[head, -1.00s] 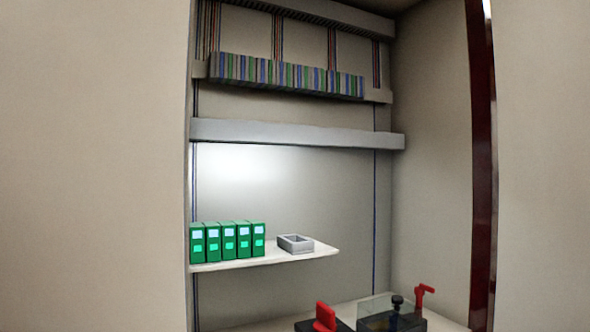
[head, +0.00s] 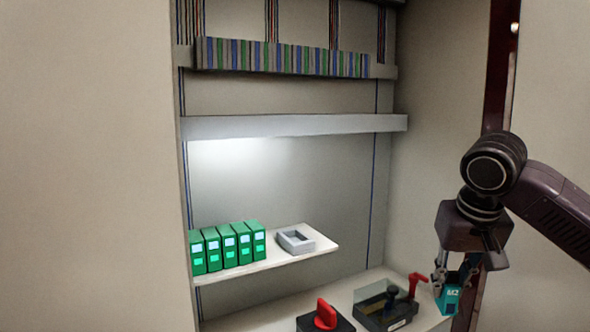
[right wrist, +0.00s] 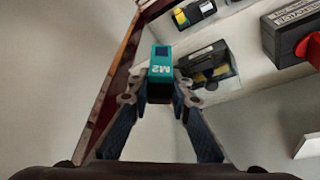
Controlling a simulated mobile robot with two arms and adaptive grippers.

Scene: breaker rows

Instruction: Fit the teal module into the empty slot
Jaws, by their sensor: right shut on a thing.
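The teal module (head: 448,300), marked M2, is in my right gripper (head: 456,279) at the lower right of the head view. In the right wrist view the module (right wrist: 161,66) sits between the two fingertips (right wrist: 160,88), which are shut on it. It is held in front of the cabinet, right of the lower ledge. A grey open-topped holder (head: 308,247) with an empty opening stands on the white shelf, well to the left of the gripper. Whether this opening is the slot meant I cannot tell. My left gripper is not in view.
Several green modules (head: 228,245) stand in a row on the white shelf (head: 265,262), left of the holder. A striped breaker row (head: 285,58) runs above.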

